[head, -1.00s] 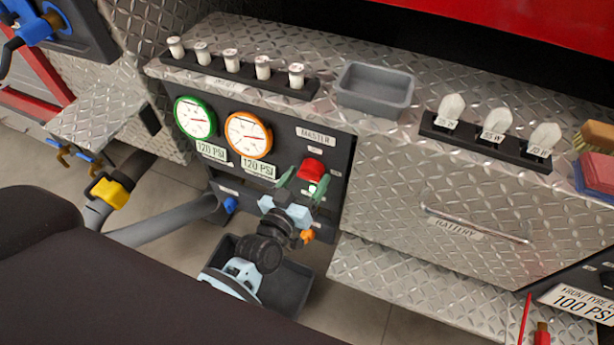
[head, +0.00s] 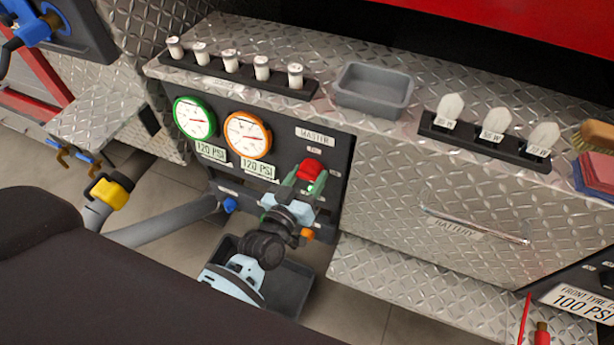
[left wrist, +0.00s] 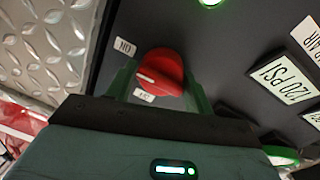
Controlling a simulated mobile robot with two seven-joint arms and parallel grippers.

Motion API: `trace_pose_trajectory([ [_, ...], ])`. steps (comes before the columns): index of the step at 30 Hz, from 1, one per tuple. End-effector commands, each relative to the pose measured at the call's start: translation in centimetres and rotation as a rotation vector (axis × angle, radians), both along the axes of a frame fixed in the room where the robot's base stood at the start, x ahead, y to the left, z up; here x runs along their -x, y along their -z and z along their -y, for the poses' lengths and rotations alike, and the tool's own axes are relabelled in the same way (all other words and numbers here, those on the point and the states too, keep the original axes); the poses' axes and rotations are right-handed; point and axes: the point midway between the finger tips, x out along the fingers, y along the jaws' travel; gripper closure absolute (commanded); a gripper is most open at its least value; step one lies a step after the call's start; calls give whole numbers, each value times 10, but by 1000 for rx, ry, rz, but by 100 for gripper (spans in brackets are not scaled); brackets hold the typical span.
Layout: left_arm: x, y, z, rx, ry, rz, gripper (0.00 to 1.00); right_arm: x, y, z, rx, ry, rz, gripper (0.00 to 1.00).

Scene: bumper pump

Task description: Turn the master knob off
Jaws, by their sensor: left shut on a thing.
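The red master knob (head: 311,170) is on the dark panel under the MASTER label (head: 315,134). My left gripper (head: 302,181) is at the knob, its green fingers shut on it from both sides. In the left wrist view the red knob (left wrist: 160,74) shows between the fingers (left wrist: 160,85), with a white pointer line on its face. An ON label (left wrist: 125,47) and a second small label (left wrist: 143,95), partly hidden by the knob, sit beside it. A green light (left wrist: 210,2) glows on the panel. My right gripper is in neither view.
Green-rimmed (head: 195,117) and orange-rimmed (head: 247,135) gauges sit left of the knob, with 120 PSI plates below. A grey tray (head: 373,90) rests on the ledge above. A dark bin (head: 292,290) stands below my arm. An orange knob (head: 306,234) is close to my wrist.

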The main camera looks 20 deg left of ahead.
Motion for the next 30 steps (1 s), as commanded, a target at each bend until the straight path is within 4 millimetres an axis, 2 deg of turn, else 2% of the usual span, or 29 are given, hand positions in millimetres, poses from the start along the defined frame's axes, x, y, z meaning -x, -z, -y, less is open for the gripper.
trace_pose_trajectory([
  [8, 0, 2, -3, 146, -4, -7, 71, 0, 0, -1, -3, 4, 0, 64],
  [30, 1, 7, -3, 841, -7, -34, 71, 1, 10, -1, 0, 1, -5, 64],
])
